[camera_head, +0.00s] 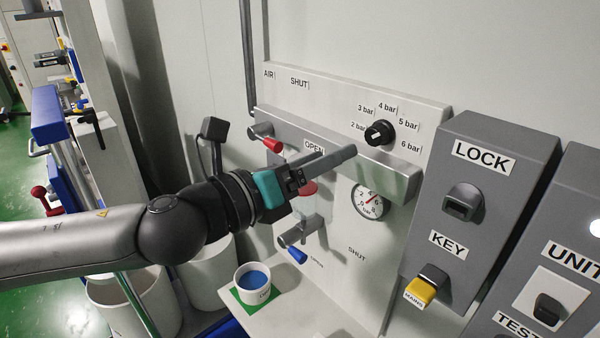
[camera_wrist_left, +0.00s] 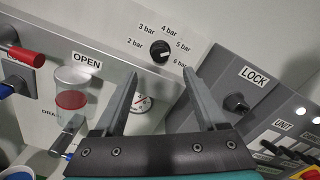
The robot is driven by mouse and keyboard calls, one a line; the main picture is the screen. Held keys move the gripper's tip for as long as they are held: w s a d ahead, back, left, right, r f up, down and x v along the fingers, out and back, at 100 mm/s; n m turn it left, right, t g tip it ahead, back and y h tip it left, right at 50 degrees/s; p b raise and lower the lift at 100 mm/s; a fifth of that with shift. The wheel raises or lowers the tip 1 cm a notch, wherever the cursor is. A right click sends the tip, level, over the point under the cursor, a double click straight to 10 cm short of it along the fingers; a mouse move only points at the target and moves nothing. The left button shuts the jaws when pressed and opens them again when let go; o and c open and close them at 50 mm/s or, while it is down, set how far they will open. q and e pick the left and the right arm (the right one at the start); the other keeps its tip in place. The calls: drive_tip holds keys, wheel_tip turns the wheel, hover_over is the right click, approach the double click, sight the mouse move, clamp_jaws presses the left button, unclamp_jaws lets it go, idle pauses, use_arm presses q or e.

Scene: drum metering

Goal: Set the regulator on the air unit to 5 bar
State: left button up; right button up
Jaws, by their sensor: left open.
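The regulator knob (camera_head: 379,133) is black and round on the air unit's pale panel, ringed by labels from 2 bar to 6 bar. It also shows in the left wrist view (camera_wrist_left: 160,51). It has a small white mark; I cannot tell surely which label this meets. The round pressure gauge (camera_head: 369,201) with a red needle sits below the knob, partly hidden by a finger in the left wrist view. My left gripper (camera_head: 345,158) is open and empty, below and left of the knob, apart from it. My right gripper is not in view.
A red-handled valve (camera_head: 268,141) and a blue-handled valve (camera_head: 296,250) stick out left of the gauge. A grey ledge (camera_head: 398,180) projects below the knob. The grey LOCK box (camera_head: 483,165) stands right. A white cup (camera_head: 252,284) with blue contents stands below.

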use_arm(q)
drive_tip(key=shift+b+v, duration=0.3)
drive_tip(key=shift+v, duration=1.8)
